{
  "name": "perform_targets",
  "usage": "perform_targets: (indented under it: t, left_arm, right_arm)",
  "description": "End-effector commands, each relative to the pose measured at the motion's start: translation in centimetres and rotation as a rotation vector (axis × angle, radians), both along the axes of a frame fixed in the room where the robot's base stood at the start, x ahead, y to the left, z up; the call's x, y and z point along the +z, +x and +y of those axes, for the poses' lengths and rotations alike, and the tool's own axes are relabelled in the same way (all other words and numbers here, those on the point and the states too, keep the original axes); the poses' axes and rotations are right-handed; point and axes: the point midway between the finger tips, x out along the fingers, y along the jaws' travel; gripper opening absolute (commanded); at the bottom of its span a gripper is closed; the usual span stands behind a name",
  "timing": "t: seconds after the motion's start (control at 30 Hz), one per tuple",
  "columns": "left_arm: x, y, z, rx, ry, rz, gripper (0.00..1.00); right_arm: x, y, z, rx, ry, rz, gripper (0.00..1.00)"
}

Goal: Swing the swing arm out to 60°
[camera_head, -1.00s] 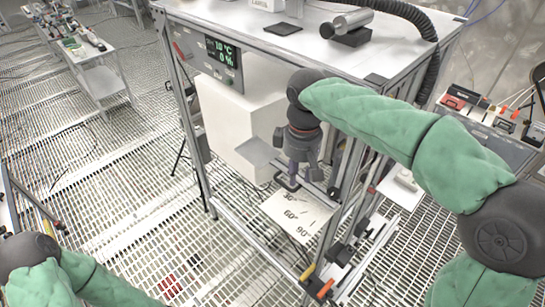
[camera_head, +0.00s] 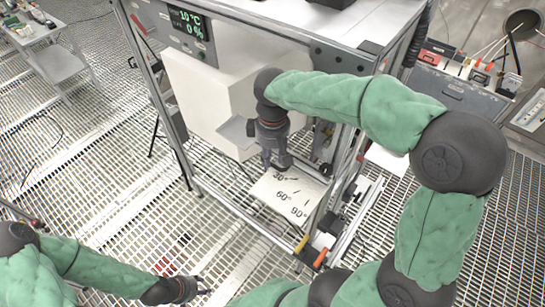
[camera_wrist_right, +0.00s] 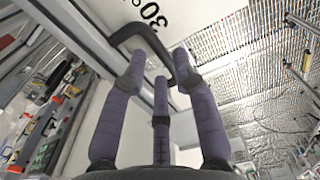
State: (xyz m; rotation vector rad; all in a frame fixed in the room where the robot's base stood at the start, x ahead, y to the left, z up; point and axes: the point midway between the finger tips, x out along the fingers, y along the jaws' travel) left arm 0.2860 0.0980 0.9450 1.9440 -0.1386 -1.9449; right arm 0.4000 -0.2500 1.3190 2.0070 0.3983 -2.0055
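My right gripper (camera_head: 277,163) points down beside the front of the white box. In the right wrist view its three fingers (camera_wrist_right: 160,72) stand apart around a dark bent handle (camera_wrist_right: 140,32), with gaps between them; firm contact is not clear. The handle appears to belong to the swing arm, mostly hidden by my gripper in the head view. Below lies a white angle plate (camera_head: 290,197) marked 30°, 60° and 90°; my gripper is by the 30° mark. My left gripper (camera_head: 188,289) is low at the bottom, away from the rig; its fingers are too small to judge.
A white box (camera_head: 205,100) sits in the metal frame behind my right gripper, with a grey flap (camera_head: 237,138) beside it. A display (camera_head: 187,20) is above. Frame posts and rails stand close right of the plate. The grating floor (camera_head: 110,220) at left is open.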

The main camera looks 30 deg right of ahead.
Motion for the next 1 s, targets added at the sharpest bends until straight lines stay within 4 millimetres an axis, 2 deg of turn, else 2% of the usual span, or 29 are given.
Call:
perform_targets:
  t: [0.13, 0.47, 0.57, 0.6, 1.0]
  left_arm:
    - [0.04, -0.01, 0.0, 0.0, 0.0, 0.0, 0.4]
    - [0.04, 0.0, 0.0, 0.0, 0.0, 0.0, 0.4]
    - [0.04, -0.01, 0.0, 0.0, 0.0, 0.0, 0.4]
    - [0.03, -0.01, 0.0, 0.0, 0.0, 0.0, 0.4]
    - [0.03, -0.01, 0.0, 0.0, 0.0, 0.0, 0.4]
  right_arm:
    - [-1.15, -0.05, 0.01, 0.0, 0.0, 0.002, 0.29]
    - [-1.43, -0.02, 0.01, 0.0, 0.0, 0.0, 0.29]
    - [-1.42, -0.02, 0.01, 0.0, 0.0, 0.0, 0.04]
    - [-1.42, -0.02, 0.01, 0.0, 0.0, 0.0, 0.0]
    - [-1.4, -0.34, 0.41, 0.033, 0.0, -0.001, 0.0]
